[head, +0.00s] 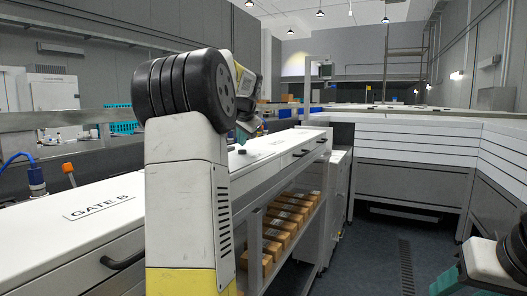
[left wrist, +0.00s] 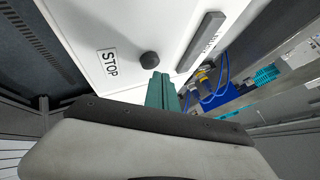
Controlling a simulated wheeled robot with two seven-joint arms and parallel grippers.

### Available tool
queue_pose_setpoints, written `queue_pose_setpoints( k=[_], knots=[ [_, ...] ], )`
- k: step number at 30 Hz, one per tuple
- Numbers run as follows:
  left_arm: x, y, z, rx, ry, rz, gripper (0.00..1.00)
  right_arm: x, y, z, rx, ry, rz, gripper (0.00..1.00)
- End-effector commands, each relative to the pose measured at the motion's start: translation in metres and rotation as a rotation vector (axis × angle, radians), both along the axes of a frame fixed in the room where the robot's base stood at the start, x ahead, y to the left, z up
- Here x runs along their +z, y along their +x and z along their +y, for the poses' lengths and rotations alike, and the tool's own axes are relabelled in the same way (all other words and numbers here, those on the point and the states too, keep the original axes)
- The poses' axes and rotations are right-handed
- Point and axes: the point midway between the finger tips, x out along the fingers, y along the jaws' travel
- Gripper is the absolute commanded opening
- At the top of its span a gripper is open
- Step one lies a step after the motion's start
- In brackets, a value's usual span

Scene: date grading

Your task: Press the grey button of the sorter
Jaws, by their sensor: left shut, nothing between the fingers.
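A round dark grey button (left wrist: 149,59) stands on a white top in the left wrist view, beside a label reading STOP (left wrist: 107,62). My left gripper (left wrist: 160,84) is shut and empty; its teal fingertips appear just below the button in that picture. I cannot tell whether they touch it. In the head view my left gripper (head: 246,134) is partly hidden behind my arm, over the white counter (head: 290,141). A small dark spot under it may be the button. My right gripper (head: 447,284) shows only in part at the lower right edge.
A dark grey bar (left wrist: 201,41) lies on the white top, right of the button. A GATE B label (head: 99,207) is on the counter's near part. Several brown boxes (head: 283,226) sit on a shelf below. The floor (head: 375,250) to the right is clear.

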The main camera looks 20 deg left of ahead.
Motion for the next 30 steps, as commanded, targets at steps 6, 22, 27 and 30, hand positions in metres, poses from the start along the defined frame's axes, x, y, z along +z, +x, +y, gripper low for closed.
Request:
queue_pose_setpoints(
  k=[6, 22, 27, 30],
  knots=[
    [0.002, 0.0, 0.0, -0.001, -0.001, 0.0, 0.0, 0.0, 0.0, 0.0, 0.0, 0.0, 0.0, 0.51],
    [0.038, 0.001, 0.0, -0.001, 0.001, -0.003, 0.0, 0.0, 0.0, 0.0, 0.0, 0.0, 0.0, 0.51],
    [0.05, 0.001, -0.001, -0.001, 0.0, -0.002, 0.0, 0.0, 0.0, 0.0, 0.0, 0.0, 0.0, 0.51],
    [0.053, 0.0, -0.001, -0.002, -0.001, -0.001, 0.0, 0.0, 0.0, 0.0, 0.0, 0.0, 0.0, 0.51]
  ],
)
